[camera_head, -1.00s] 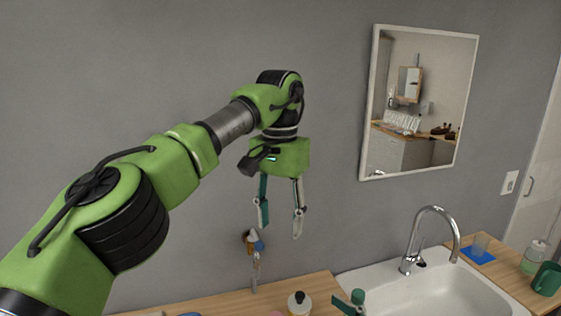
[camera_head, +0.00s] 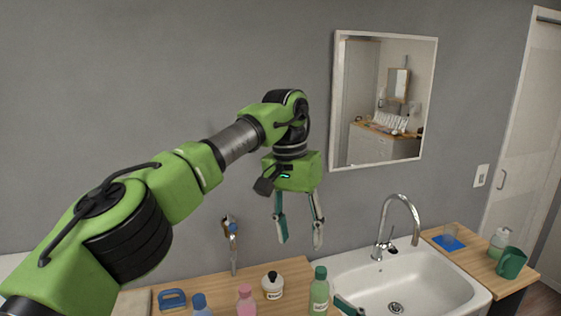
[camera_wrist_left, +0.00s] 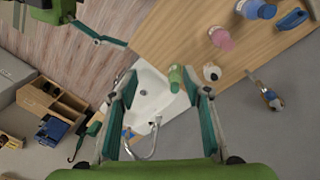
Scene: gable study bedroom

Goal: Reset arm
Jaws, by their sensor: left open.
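My left gripper (camera_head: 299,241) hangs with its fingers pointing down, in front of the grey wall and left of the sink. Its two fingers are apart with nothing between them. In the left wrist view, its fingers (camera_wrist_left: 160,84) are spread, with the sink and counter lying beyond. My right gripper shows only as a teal finger part (camera_head: 348,305) at the bottom edge of the head view. In the left wrist view, part of it (camera_wrist_left: 98,38) shows at the upper left; its opening is unclear.
The white sink (camera_head: 345,277) with a chrome faucet (camera_head: 379,246) is set in the wooden counter (camera_head: 215,283). A green bottle (camera_head: 319,292), a white jar (camera_head: 272,286), a pink bottle (camera_head: 246,301) and a green mug (camera_head: 512,263) stand there. A mirror (camera_head: 335,100) hangs behind.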

